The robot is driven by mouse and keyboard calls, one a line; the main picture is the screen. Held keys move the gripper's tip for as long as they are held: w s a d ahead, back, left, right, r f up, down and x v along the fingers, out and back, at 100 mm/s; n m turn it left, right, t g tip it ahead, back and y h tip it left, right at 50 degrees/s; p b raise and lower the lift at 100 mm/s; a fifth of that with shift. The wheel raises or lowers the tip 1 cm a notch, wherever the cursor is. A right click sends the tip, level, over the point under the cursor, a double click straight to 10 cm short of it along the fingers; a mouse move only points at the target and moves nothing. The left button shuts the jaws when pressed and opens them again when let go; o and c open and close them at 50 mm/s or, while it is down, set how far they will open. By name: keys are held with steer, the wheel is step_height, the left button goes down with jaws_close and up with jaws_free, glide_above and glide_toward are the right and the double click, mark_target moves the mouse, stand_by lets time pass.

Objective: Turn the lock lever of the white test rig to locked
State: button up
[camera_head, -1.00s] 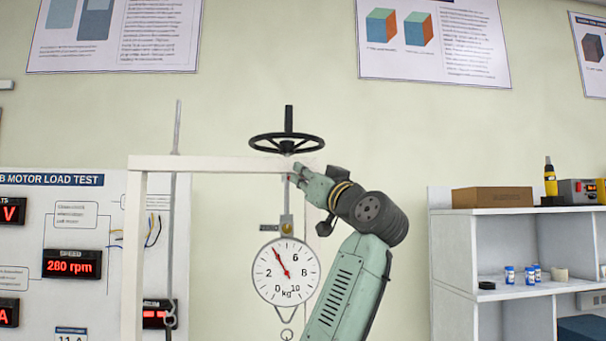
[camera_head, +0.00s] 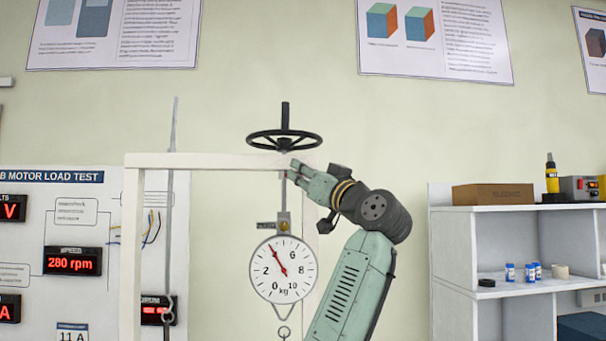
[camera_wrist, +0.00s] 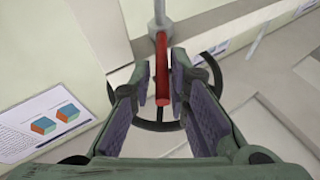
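The white test rig (camera_head: 215,161) is a frame with a crossbeam. Its red lock lever (camera_wrist: 162,70) runs from a grey round pivot at the top of the wrist view down between my fingers. My gripper (camera_wrist: 164,88) is open, one finger on each side of the lever, with a narrow gap showing on both sides. In the head view my gripper (camera_head: 291,172) is at the right part of the crossbeam, just below the black handwheel (camera_head: 284,140). The lever is mostly hidden by my gripper there.
A round dial scale (camera_head: 283,270) hangs below the crossbeam, left of my arm. A thin rod (camera_head: 171,230) hangs at the left. A motor test panel (camera_head: 80,220) is behind the rig. A white shelf (camera_head: 455,250) stands at the right.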

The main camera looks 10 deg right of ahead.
steer(key=shift+o, duration=1.2)
steer(key=v, duration=1.2)
